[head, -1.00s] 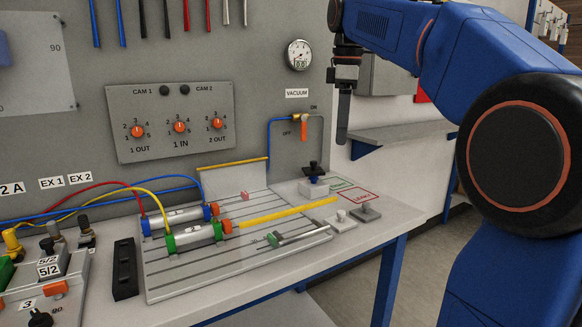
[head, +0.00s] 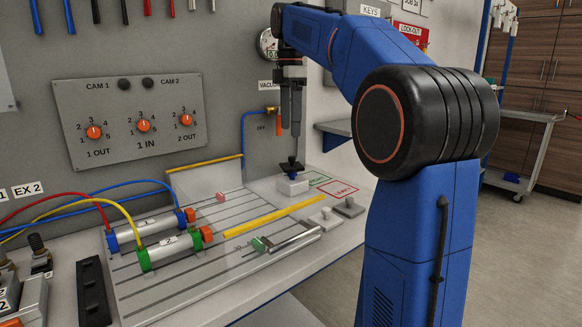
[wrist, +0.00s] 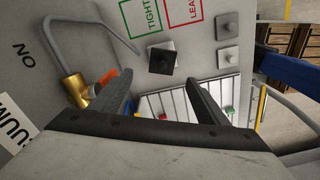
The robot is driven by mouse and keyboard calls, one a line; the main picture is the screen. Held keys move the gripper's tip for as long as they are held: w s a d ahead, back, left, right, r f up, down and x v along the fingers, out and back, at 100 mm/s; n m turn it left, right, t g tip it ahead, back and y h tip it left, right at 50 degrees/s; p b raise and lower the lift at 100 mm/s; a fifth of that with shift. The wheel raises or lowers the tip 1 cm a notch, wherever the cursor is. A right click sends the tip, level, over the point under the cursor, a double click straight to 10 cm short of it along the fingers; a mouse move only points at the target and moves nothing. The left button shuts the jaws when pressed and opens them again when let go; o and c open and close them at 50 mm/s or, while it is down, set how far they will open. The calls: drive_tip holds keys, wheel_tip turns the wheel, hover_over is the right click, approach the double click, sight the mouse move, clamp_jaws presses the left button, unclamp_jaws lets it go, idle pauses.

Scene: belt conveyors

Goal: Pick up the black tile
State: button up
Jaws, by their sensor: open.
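The black tile (head: 291,166) has a small knob on top and rests on a pale block at the back right of the bench. In the wrist view the black tile (wrist: 163,62) is a dark square just beyond the fingertips, overlapping the pale block. My gripper (head: 290,132) points down above the tile, with a small gap to the knob. In the wrist view my gripper (wrist: 160,83) is open, its two dark fingers apart with nothing between them.
A grey tile (head: 348,207) and a lighter tile (head: 324,219) lie to the right. Green TIGHT (head: 319,179) and red LEAK (head: 340,190) outlines are marked nearby. The valve with an orange handle (wrist: 106,76) and its bent pipe (wrist: 110,22) stand close beside my gripper.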

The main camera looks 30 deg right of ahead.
hover_over(292, 157)
drive_tip(key=f, duration=0.5)
drive_tip(key=shift+w, duration=0.4)
drive_tip(key=shift+s+f, duration=0.15)
drive_tip(key=shift+f, duration=1.15)
drive_tip(key=shift+s+f, duration=0.15)
drive_tip(key=shift+f, duration=1.15)
drive_tip(key=c, duration=1.2)
drive_tip(key=shift+r, duration=0.15)
drive_tip(key=shift+c, duration=0.2)
